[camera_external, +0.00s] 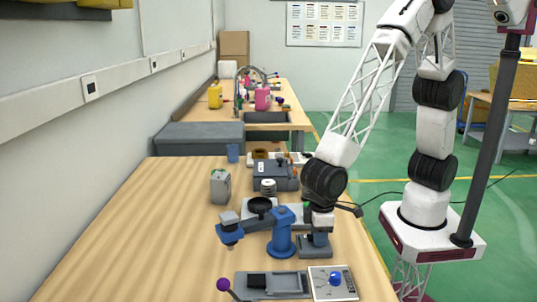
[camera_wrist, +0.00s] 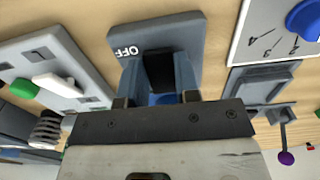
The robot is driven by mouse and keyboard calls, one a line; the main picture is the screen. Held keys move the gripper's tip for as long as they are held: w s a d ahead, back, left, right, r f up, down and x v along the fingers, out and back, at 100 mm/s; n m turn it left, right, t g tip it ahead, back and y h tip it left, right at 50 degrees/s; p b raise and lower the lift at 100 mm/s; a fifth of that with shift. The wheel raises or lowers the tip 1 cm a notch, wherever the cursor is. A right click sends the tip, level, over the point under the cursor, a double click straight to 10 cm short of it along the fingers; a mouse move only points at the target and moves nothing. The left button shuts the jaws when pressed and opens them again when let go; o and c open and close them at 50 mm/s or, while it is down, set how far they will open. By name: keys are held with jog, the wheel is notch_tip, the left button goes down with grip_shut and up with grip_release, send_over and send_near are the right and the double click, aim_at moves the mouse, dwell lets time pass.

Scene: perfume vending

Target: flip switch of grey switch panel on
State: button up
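The grey switch panel (camera_wrist: 197,35) fills the top middle of the wrist view, with white "OFF" lettering on its left part. A black switch (camera_wrist: 160,68) shows at its middle, between the two blue-grey fingers of my gripper (camera_wrist: 159,62). The fingers are apart, one on each side of the switch; whether they touch it I cannot tell. In the external view my gripper (camera_external: 319,222) points down over the grey panel (camera_external: 316,251) on the wooden table, hiding part of it.
In the wrist view, a white panel with a green button (camera_wrist: 24,88) lies left and a blue-knob dial panel (camera_wrist: 250,40) right. A purple-ball lever (camera_wrist: 286,158) is lower right. In the external view a blue arm-like device (camera_external: 282,240) stands close left of my gripper. The table's left side is clear.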

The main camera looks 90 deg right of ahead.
jog(key=c, duration=0.3)
jog(key=shift+w+g, duration=0.15)
jog(key=shift+g, duration=0.45)
jog(key=o, duration=0.9)
jog(key=shift+r, duration=0.1)
jog(key=shift+w+r, duration=0.25)
jog(key=shift+r, duration=1.7)
jog(key=shift+w+r, duration=0.2)
jog(key=shift+r, duration=1.7)
